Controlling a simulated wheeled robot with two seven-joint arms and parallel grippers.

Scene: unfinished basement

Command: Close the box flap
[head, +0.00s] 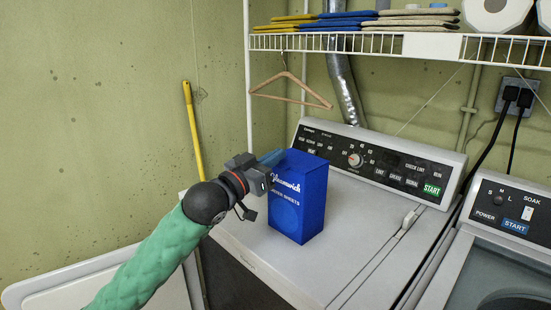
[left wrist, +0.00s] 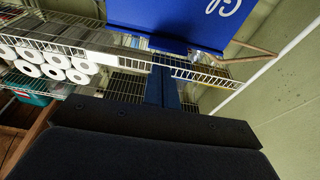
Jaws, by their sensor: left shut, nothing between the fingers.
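A blue box (head: 298,205) with white lettering stands upright on top of the white machine. My left gripper (head: 271,158) is at the box's upper left edge, its blue fingers shut with nothing between them. In the head view the fingertips overlap the box's top corner; I cannot tell whether they touch it. The box's top looks roughly flat, and I cannot make out the flap separately. In the left wrist view the shut fingers (left wrist: 161,85) point up toward the box (left wrist: 180,20), of which only a lettered part shows. My right gripper is not in view.
The white machine (head: 350,220) has a control panel (head: 375,160) behind the box. A wire shelf (head: 400,44) holds folded cloths and paper rolls above. A wooden hanger (head: 290,88) hangs from it. A second machine (head: 500,260) stands right. The machine top right of the box is mostly clear.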

